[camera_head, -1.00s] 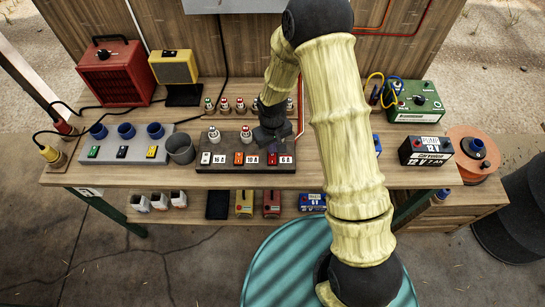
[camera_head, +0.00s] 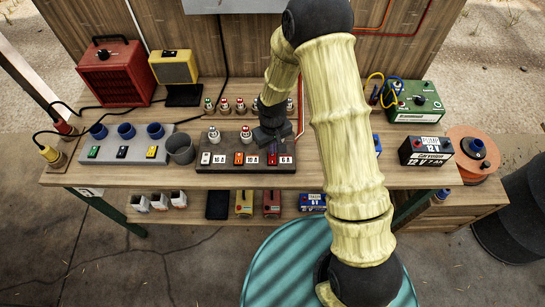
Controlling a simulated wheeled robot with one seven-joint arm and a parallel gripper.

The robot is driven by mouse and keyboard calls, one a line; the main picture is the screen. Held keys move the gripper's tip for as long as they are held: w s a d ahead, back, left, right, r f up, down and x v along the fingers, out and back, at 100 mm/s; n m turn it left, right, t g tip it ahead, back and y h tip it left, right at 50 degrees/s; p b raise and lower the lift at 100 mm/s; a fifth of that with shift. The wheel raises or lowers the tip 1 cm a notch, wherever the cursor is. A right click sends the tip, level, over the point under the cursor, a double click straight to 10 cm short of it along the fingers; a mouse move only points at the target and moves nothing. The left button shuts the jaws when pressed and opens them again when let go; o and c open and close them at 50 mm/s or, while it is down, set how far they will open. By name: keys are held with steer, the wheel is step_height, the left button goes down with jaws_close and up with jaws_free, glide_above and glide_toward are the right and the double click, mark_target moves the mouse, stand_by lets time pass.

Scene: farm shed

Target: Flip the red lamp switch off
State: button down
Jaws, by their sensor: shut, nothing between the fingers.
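A dark switch panel (camera_head: 230,167) lies near the front edge of the bench. It carries a white switch (camera_head: 206,158) labelled 16 A, an orange switch (camera_head: 239,159) labelled 10 A and a red switch (camera_head: 271,160) labelled 6 A. White bulb-like fittings stand behind the left and middle switches; the spot behind the red switch is covered by my gripper. My gripper (camera_head: 277,150) is shut and empty, pointing down just above and behind the red switch. I cannot tell whether it touches the switch or which way the rocker is tipped.
A grey panel (camera_head: 122,144) with several coloured switches and blue sockets lies left, beside a dark cup (camera_head: 181,150). Small fittings (camera_head: 225,104) stand in a row behind. A black 12 V battery (camera_head: 425,152) and a green box (camera_head: 413,101) stand right. My arm hides the bench between.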

steer(key=shift+f+b, duration=0.65)
steer(key=shift+f, duration=0.25)
stand_by(1.0)
steer(key=shift+r+p, duration=2.65)
steer(key=shift+r, duration=0.9)
steer(key=s+d+r+m+t, duration=0.1)
steer(key=s+d+r+m, duration=0.1)
steer(key=s+d+r, duration=0.4)
steer(key=s+d+r+m+t, duration=0.1)
steer(key=s+d+r+m, duration=0.2)
steer(key=r, duration=1)
steer(key=s+d, duration=0.3)
steer(key=d, duration=0.1)
steer(key=shift+s+d+m+t, duration=0.25)
steer(key=shift+d+m+t, duration=0.05)
